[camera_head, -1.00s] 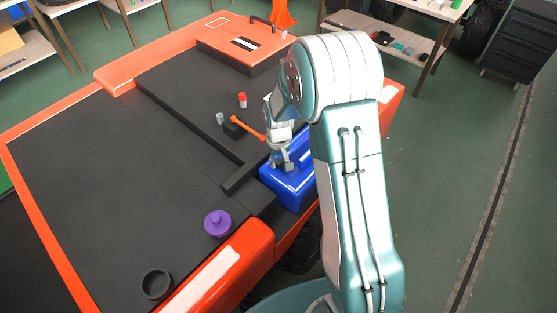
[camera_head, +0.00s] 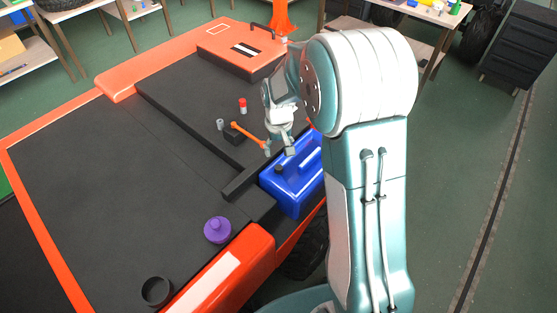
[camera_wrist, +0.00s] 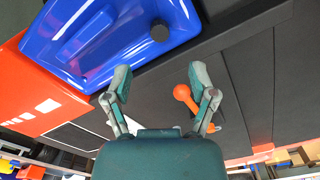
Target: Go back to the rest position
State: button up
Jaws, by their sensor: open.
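My gripper (camera_head: 280,151) is above the cart top, beside and over the edge of the blue box (camera_head: 293,190). In the wrist view my gripper (camera_wrist: 160,88) shows two fingers spread wide with nothing between them. The blue box (camera_wrist: 75,40) fills the upper left there, with a dark round knob on it. An orange-handled tool (camera_head: 247,135) lies on the dark surface left of my gripper; its orange end (camera_wrist: 182,93) shows near the right finger in the wrist view. My arm covers the right part of the blue box in the head view.
The cart's dark top (camera_head: 90,170) has an orange rim. On it are a purple knobbed piece (camera_head: 217,229), a black ring (camera_head: 157,290), a red-topped cylinder (camera_head: 242,106) and a grey cylinder (camera_head: 220,124). An orange box (camera_head: 240,50) stands at the back. Open floor lies right.

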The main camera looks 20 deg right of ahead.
jog(key=shift+r, duration=1.75)
jog(key=s+r+t, duration=0.2)
jog(key=s+r, duration=0.6)
jog(key=s, duration=0.4)
jog(key=s+r+t, duration=0.3)
jog(key=s+r, duration=0.5)
jog(key=s, duration=0.5)
jog(key=shift+r+m+t, duration=0.3)
jog(key=shift+r+m, duration=0.05)
jog(key=shift+m, duration=0.05)
